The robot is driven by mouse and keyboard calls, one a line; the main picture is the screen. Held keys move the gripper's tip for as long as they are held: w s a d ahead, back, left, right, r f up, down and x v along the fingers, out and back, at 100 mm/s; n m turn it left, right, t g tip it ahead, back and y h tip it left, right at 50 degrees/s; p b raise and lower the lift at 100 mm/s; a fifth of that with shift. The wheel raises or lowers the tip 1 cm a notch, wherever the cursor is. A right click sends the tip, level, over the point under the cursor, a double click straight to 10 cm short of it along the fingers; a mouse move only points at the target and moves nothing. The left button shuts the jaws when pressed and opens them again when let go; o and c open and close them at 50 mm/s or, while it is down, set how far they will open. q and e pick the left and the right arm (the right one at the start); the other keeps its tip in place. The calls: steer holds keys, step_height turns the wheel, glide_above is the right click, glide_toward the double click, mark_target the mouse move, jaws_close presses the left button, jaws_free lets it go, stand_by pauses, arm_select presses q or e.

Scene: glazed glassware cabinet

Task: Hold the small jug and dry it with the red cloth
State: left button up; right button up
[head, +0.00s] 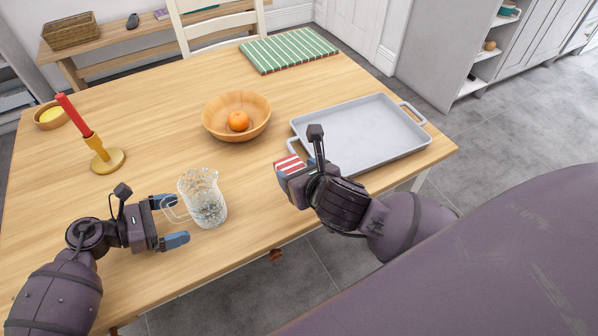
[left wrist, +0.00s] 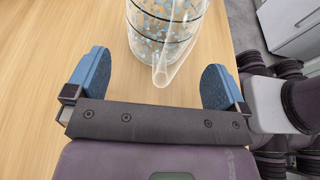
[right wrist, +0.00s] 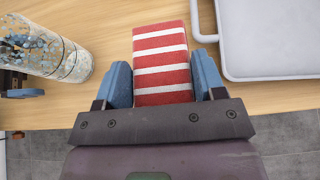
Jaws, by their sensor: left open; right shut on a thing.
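The small glass jug (head: 207,200), clear with pale blue and white speckles, stands upright on the table, its handle towards my left gripper. My left gripper (head: 172,221) is open, with its fingers reaching either side of the handle. In the left wrist view the handle (left wrist: 162,73) is between the open fingers (left wrist: 157,80), and neither finger clearly touches it. My right gripper (right wrist: 163,85) is shut on the red cloth (right wrist: 161,60), a folded pad with white stripes. It holds the cloth to the right of the jug, apart from it; the cloth also shows in the head view (head: 289,165).
A grey tray (head: 395,150) lies behind my right gripper. A wooden bowl (head: 213,122) with an orange (head: 238,121) stands mid-table. A red candle (head: 74,115) in a brass holder (head: 108,161) stands left. A green striped cloth (head: 289,50) lies at the back. The table between jug and right gripper is clear.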

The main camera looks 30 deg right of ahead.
mark_target(191, 215)
arm_select(q)
steer(key=b+x, duration=0.1)
steer(key=x, duration=0.2)
steer(key=shift+f, duration=0.15)
arm_select(e)
steer(key=shift+f, duration=0.85)
arm_select(q)
steer(key=shift+d+f, duration=0.1)
steer(key=shift+d, duration=0.6)
arm_select(e)
steer(key=shift+s+f, duration=0.1)
steer(key=shift+f, duration=0.2)
arm_select(q)
steer(key=c, duration=1.8)
